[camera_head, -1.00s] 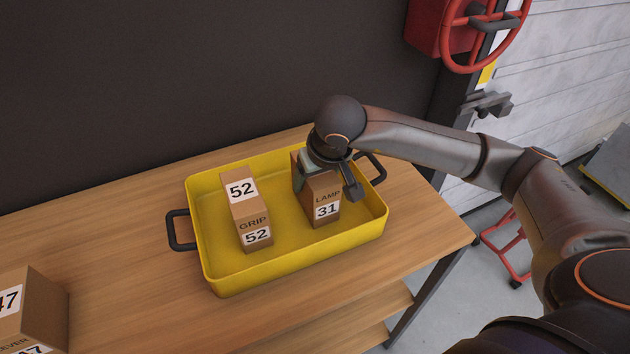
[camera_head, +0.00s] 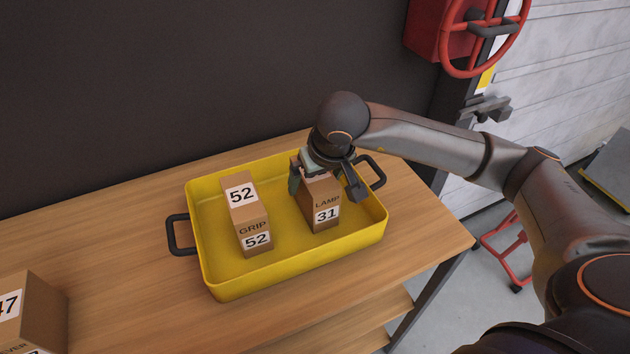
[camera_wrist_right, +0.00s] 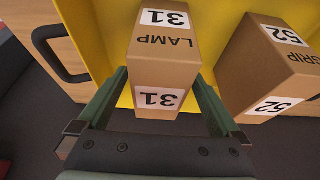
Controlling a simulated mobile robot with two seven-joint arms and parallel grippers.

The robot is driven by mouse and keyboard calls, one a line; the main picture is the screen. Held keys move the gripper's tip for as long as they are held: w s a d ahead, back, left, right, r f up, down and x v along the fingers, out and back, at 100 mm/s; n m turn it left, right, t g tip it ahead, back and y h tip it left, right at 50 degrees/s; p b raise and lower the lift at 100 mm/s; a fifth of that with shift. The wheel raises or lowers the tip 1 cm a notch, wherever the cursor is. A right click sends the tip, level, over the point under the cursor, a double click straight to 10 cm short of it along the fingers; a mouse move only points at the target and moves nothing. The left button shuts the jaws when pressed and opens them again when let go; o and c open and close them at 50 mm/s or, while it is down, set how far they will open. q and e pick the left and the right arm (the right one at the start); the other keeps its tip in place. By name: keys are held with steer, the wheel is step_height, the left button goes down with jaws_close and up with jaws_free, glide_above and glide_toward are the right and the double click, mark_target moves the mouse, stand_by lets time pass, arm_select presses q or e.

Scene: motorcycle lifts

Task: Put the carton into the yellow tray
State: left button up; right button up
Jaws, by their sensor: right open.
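The yellow tray (camera_head: 290,275) sits on the wooden bench with its black handles at the two ends. The carton labelled LAMP 31 (camera_head: 326,215) stands upright inside the tray, at its right part. A carton labelled GRIP 52 (camera_head: 254,228) stands in the tray to its left. My right gripper (camera_head: 325,184) is over the LAMP carton, open, with one finger on each side of it. In the right wrist view the LAMP carton (camera_wrist_right: 163,70) lies between the open fingers, and the GRIP carton (camera_wrist_right: 265,65) is beside it. My left gripper is not in view.
Another carton, marked 47 (camera_head: 38,310), stands on the bench (camera_head: 130,240) at the lower left. A dark wall rises behind the bench. A red wheel (camera_head: 486,35) is at the upper right. The bench between the tray and the 47 carton is clear.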

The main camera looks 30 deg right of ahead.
steer(key=v, duration=1)
steer(key=shift+r, duration=0.2)
